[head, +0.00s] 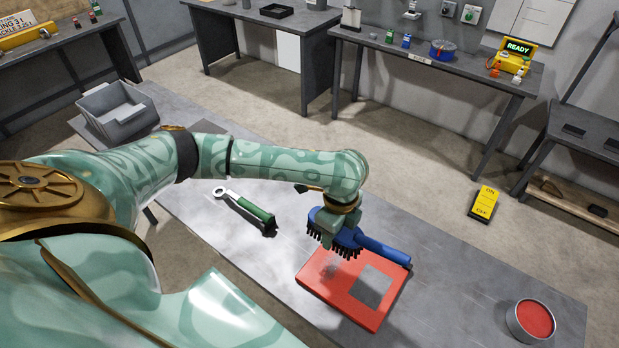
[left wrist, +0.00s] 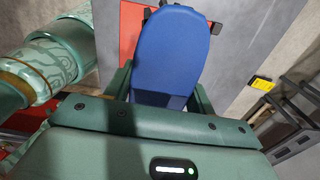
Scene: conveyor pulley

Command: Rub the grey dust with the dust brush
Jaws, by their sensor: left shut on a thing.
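The dust brush (head: 384,250) has a blue handle and black bristles. My left gripper (head: 338,222) is shut on it and holds it over the red plate (head: 341,306), bristles downward. In the left wrist view the blue brush (left wrist: 170,55) lies between the fingers of my left gripper (left wrist: 160,95). My right gripper is not in view.
A green-handled wrench-like tool (head: 250,209) lies on the table left of the plate. A grey bin (head: 118,113) stands at the far left end. A round tin with red contents (head: 530,321) stands at the right end. The table between plate and tin is clear.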

